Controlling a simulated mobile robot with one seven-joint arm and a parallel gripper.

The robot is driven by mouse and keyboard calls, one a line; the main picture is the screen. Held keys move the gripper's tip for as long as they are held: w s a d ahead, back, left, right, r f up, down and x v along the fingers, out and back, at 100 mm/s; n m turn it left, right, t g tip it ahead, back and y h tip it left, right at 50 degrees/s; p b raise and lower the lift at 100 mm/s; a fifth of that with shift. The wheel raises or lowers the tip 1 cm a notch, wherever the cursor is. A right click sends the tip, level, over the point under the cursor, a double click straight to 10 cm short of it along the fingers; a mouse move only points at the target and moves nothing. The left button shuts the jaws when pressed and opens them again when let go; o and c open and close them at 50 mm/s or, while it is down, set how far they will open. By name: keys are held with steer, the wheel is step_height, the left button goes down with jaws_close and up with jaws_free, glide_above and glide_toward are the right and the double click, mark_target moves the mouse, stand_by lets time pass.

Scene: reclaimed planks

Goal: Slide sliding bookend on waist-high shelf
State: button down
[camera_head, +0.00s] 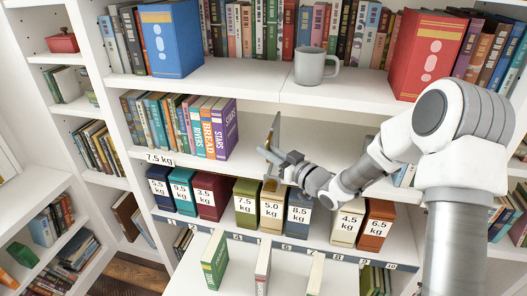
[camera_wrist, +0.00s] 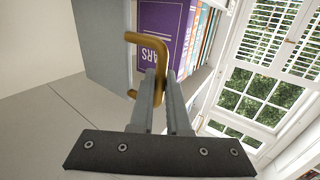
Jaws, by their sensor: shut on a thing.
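The sliding bookend (camera_head: 275,130) is a thin upright plate, seen nearly edge-on, on the waist-high shelf (camera_head: 262,117). In the wrist view it is a grey panel (camera_wrist: 100,38) with a brass, U-shaped handle (camera_wrist: 161,37). My gripper (camera_head: 272,157) reaches in from the right and is shut on the handle; the fingers (camera_wrist: 158,88) hide part of it. A row of books on the same shelf ends at a purple STARS book (camera_head: 223,127), left of the bookend. A gap shows between this book and the plate in the head view.
Several weight-labelled volumes (camera_head: 244,203) stand on the shelf below, close under my gripper. The upper shelf holds a grey mug (camera_head: 312,68), a blue box file (camera_head: 171,38) and a red one (camera_head: 425,55). The waist-high shelf is mostly bare right of the bookend.

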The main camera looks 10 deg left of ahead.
steer(key=c, duration=1.2)
jaws_free()
steer(key=shift+o, duration=0.2)
steer(key=b+v, duration=0.2)
steer(key=v, duration=1.5)
steer(key=shift+s, duration=0.2)
steer(key=shift+d, duration=0.1)
steer(key=w+d+r+m+t+h, duration=0.1)
steer(key=w+d+r+m+h, duration=0.15)
steer(key=d+h, duration=0.55)
steer(key=s+d+r+m+g+h, duration=0.1)
steer(key=s+d+r+m+h, duration=0.35)
steer(key=h, duration=0.25)
steer(key=s+a+r+m+g, duration=0.1)
steer(key=s+g, duration=0.1)
steer(key=s, duration=0.8)
steer(key=s+a+m+g, duration=0.1)
steer(key=s+m+g, duration=0.1)
steer(key=s, duration=0.9)
steer(key=shift+s+a+r+g+y, duration=0.2)
steer(key=shift+s+r+g+y, duration=0.15)
steer(key=shift+g, duration=0.35)
